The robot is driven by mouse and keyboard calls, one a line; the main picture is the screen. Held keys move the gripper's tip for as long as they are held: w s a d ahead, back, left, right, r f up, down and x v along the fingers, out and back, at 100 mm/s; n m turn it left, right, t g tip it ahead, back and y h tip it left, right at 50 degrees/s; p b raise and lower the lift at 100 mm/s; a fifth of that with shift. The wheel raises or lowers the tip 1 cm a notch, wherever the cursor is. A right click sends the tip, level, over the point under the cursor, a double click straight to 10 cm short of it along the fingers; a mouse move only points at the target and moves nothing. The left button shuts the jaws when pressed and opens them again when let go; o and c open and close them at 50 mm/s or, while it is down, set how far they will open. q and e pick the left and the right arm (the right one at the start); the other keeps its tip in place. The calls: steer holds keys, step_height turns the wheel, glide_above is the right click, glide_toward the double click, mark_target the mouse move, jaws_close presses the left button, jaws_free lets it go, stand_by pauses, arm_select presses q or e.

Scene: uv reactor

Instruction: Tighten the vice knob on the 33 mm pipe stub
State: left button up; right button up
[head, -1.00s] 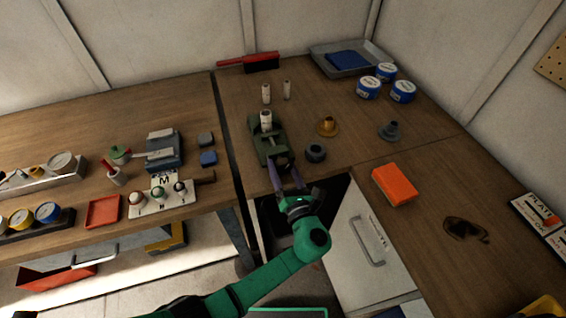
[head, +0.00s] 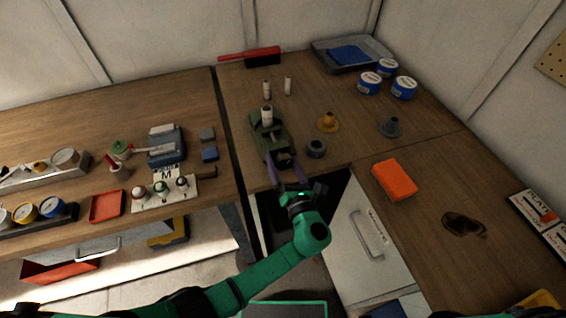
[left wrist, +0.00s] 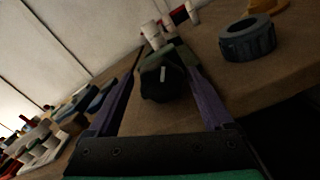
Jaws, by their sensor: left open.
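The green vice (head: 262,126) stands near the front edge of the back bench, with the pale pipe stub (head: 267,116) upright in it. Its dark round knob (head: 284,160) faces the bench's front edge. In the left wrist view the knob (left wrist: 160,84) is black and bears a light line, close to upright. My left gripper (head: 285,168) is open, with its purple fingers on either side of the knob. In the left wrist view I see gaps between fingers and knob; I cannot tell of any contact. My right gripper is not in view.
A dark ribbed ring (head: 316,148) stands close to the right of the vice, near the right finger. Two pale stubs (head: 288,86) stand behind. A brass flanged piece (head: 327,122) and an orange block (head: 395,181) lie to the right. A gap separates the left bench.

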arm_select(q)
steer(key=shift+s+f, duration=0.1)
steer(key=shift+f, duration=0.2)
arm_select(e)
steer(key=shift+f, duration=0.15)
